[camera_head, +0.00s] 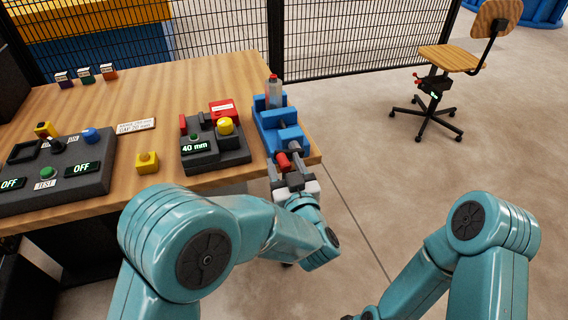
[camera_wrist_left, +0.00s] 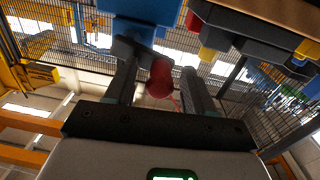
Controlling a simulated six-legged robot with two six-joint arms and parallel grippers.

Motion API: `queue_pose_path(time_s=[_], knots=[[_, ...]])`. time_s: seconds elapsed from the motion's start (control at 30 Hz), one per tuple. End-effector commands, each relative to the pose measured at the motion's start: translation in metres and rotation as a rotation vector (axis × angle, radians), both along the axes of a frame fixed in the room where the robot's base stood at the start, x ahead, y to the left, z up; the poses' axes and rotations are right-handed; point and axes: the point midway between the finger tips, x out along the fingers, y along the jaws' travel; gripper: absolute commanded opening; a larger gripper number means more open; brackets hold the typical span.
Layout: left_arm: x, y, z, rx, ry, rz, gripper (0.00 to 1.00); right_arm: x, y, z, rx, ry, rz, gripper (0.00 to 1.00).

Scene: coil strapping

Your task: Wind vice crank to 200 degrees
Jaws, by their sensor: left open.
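The blue vice (camera_head: 282,128) sits at the right end of the wooden table, with a clear bottle-like piece (camera_head: 273,92) in its jaws. Its crank has a red handle (camera_head: 283,162) at the near end, over the table edge. My left gripper (camera_head: 290,177) is at the crank. In the left wrist view the red handle (camera_wrist_left: 159,78) lies between the two open fingers (camera_wrist_left: 160,88); I cannot tell whether either finger touches it. The blue vice body (camera_wrist_left: 135,25) shows above. My right arm is at the lower right, its gripper out of view.
A dark box reading 40 mm (camera_head: 215,148) with a yellow knob stands left of the vice. A control panel (camera_head: 58,175) and a yellow block (camera_head: 147,162) lie further left. A chair (camera_head: 450,58) stands on open floor; a mesh fence (camera_head: 340,40) is behind.

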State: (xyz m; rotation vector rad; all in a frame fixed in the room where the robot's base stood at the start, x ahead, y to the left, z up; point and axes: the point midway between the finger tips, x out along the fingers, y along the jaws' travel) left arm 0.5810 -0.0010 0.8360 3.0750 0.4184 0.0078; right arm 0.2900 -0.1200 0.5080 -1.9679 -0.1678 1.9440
Motion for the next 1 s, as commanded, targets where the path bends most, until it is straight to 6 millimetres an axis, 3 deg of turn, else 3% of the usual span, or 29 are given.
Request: queue_pose_path(time_s=[0.07, 0.2, 0.23, 0.57, 0.77, 1.0], knots=[[0.0, 0.0, 0.0, 0.0, 0.0, 0.0, 0.51, 0.0, 0.0, 0.0, 0.0, 0.0, 0.0, 0.53], [0.0, 0.0, 0.0, 0.0, 0.0, 0.0, 0.05, 0.0, 0.0, 0.0, 0.0, 0.0, 0.0, 0.53], [0.0, 0.0, 0.0, 0.0, 0.0, 0.0, 0.0, 0.0, 0.0, 0.0, 0.0, 0.0, 0.0, 0.53], [0.003, 0.001, -0.004, -0.034, -0.012, -0.001, 0.0, 0.0, 0.0, -0.009, 0.0, 0.0, 0.0, 0.53], [0.003, 0.002, -0.013, -0.135, -0.046, 0.0, 0.0, 0.0, 0.0, -0.033, 0.0, 0.0, 0.0, 0.53], [0.003, 0.002, -0.024, -0.335, -0.112, 0.0, 0.0, 0.0, 0.0, -0.073, 0.0, 0.0, 0.0, 0.53]])
